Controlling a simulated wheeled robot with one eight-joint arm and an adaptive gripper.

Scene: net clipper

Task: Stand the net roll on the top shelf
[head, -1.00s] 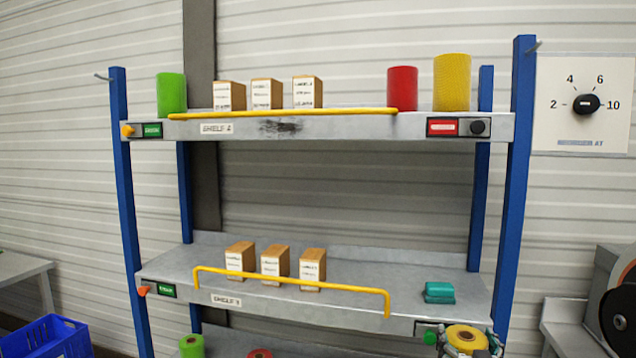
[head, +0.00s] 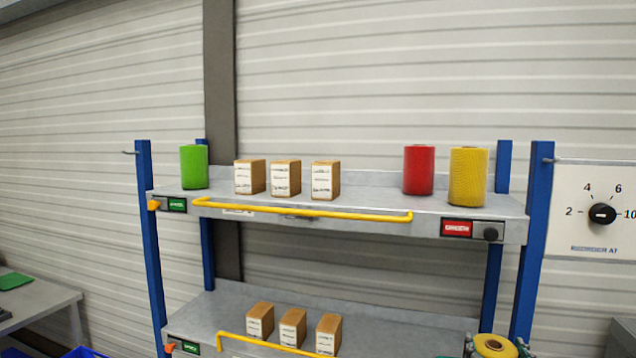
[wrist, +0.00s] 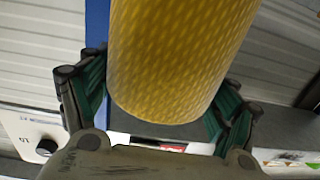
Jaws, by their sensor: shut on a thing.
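A yellow net roll (head: 494,346) is held upright in my gripper (wrist: 155,105) at the lower right of the head view. The green-padded fingers sit on both sides of the roll, which fills the middle of the wrist view (wrist: 180,55). The held roll appears below the top shelf (head: 345,214) in the head view. A green roll (head: 194,167) stands at that shelf's left end. A red roll (head: 419,170) and another yellow roll (head: 467,176) stand near its right end.
Several small labelled boxes, such as one brown box (head: 285,178), stand on the top shelf. A yellow rail (head: 300,212) runs along its front. Blue posts, such as the right post (head: 537,240), flank the shelves. A dial panel (head: 600,222) is at right. Shelf space is clear between boxes and red roll.

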